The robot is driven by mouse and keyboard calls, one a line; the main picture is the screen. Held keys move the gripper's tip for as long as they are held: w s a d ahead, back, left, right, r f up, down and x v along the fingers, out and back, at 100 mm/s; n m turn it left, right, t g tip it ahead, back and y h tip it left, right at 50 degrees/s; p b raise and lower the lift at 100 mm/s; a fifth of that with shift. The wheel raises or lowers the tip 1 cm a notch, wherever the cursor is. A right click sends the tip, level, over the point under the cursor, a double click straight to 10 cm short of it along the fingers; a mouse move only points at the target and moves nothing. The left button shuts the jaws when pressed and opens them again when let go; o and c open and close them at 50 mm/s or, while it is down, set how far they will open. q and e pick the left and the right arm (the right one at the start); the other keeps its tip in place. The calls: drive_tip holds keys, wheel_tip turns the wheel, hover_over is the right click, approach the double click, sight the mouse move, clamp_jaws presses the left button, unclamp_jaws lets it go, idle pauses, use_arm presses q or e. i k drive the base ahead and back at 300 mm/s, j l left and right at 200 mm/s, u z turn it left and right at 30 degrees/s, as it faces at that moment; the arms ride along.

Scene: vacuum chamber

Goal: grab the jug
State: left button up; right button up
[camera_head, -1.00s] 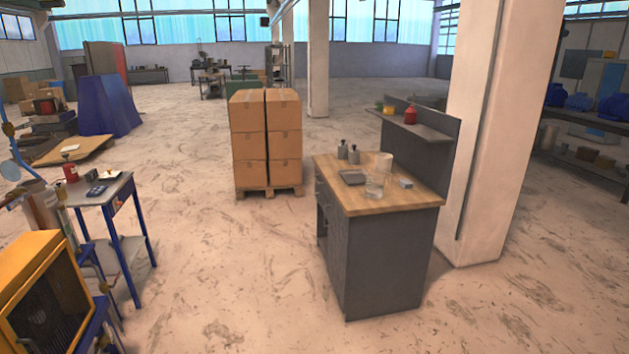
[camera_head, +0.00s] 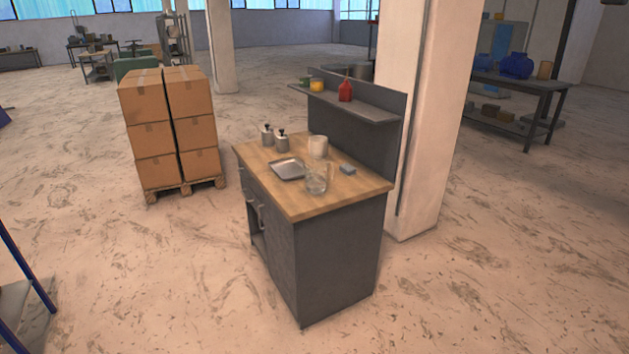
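A clear glass jug (camera_head: 317,180) stands upright on the wooden top of a grey workbench (camera_head: 333,204), near its front right part. A white cylindrical container (camera_head: 318,146) stands just behind the jug. A shallow metal tray (camera_head: 288,169) lies to the left of the jug, and a small blue-grey block (camera_head: 347,169) lies to its right. Neither of my grippers shows in the view.
Two dark-topped bottles (camera_head: 281,141) stand at the bench's back left. A raised shelf (camera_head: 350,103) holds a red bottle (camera_head: 345,91). A pillar (camera_head: 425,130) rises behind the bench. Boxes on a pallet (camera_head: 170,130) stand left. The floor in front is clear.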

sight(316, 170)
drive_tip(key=i+l+u, duration=0.3)
drive_tip(key=i+l, duration=0.15)
drive_tip(key=i, duration=0.2)
drive_tip(key=i+l+u, duration=0.3)
drive_tip(key=i+l, duration=0.3)
